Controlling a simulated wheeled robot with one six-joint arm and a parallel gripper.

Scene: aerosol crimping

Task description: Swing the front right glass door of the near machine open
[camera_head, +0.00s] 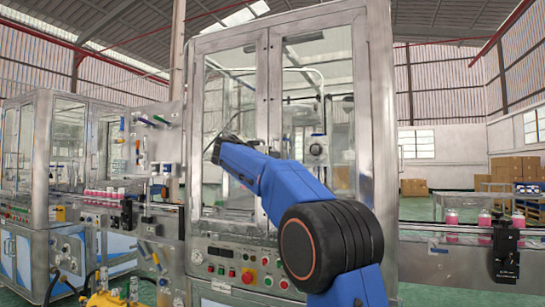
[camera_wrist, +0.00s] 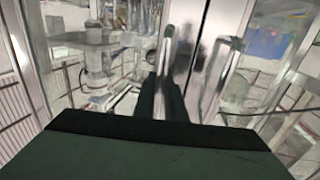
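The near machine's front right glass door (camera_head: 318,75) looks shut, its metal frame beside that of the left glass door (camera_head: 232,75). My blue arm crosses in front of both doors and hides their lower middle; my gripper is not clear in the head view. The wrist view seems upside down. There, two bright upright metal handles, one at the centre (camera_wrist: 168,42) and one to its right (camera_wrist: 218,78), stand beside the door seam. The dark fingers of my gripper (camera_wrist: 165,98) are at the end of the central handle, seemingly around it. Whether they grip it cannot be told.
A control panel with buttons and a red emergency stop (camera_head: 248,276) lies below the doors. A conveyor with pink bottles (camera_head: 452,222) runs at the right. A tool panel (camera_head: 152,150) and another machine (camera_head: 40,150) stand at the left.

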